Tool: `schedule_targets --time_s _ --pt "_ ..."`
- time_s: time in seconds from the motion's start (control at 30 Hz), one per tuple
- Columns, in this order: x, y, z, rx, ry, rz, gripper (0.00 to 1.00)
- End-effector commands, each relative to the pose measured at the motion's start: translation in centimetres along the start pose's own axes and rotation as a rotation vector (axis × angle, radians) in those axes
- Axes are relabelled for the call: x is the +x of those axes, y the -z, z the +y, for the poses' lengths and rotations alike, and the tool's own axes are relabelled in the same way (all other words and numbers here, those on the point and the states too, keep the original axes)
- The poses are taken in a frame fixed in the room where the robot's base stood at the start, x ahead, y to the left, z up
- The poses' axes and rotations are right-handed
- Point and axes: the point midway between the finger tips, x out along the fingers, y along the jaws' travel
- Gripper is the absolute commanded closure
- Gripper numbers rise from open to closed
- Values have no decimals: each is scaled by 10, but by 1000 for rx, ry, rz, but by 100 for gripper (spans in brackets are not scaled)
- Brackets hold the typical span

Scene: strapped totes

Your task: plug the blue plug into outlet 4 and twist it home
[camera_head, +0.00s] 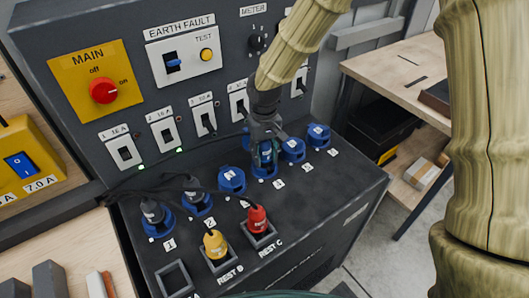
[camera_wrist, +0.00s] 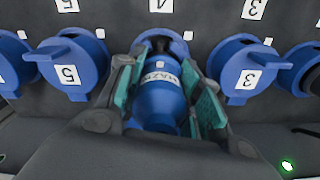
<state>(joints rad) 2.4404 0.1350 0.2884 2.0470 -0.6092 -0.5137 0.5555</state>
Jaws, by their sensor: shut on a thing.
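My gripper (camera_head: 265,150) is shut on the blue plug (camera_wrist: 158,100), with a teal-padded finger on each side of it. In the wrist view the plug has a white label and lines up with a blue outlet. That is outlet 4 (camera_head: 264,171), beside the floor label 4 in the head view. The plug's front end is at the outlet's mouth; how deep it sits and how it is turned cannot be told. In the wrist view, outlet 5 (camera_wrist: 70,65) is on the left and outlet 3 (camera_wrist: 243,68) on the right, both with lids.
Dark plugs stand in outlet 1 (camera_head: 157,221) and outlet 2 (camera_head: 195,198). A yellow plug (camera_head: 214,244) is in rest B and a red plug (camera_head: 256,218) in rest C. An empty rest (camera_head: 172,279) is at front left. Dark cables (camera_head: 140,180) lie behind the left outlets.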

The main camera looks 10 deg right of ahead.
Motion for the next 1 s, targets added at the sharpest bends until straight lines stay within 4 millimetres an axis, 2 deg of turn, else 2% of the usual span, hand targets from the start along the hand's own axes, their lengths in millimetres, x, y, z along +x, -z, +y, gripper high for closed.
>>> schedule_targets --time_s 0.97,1.0 --pt "11 0 0 0 0 1 93" --pt "11 0 0 0 0 1 58"
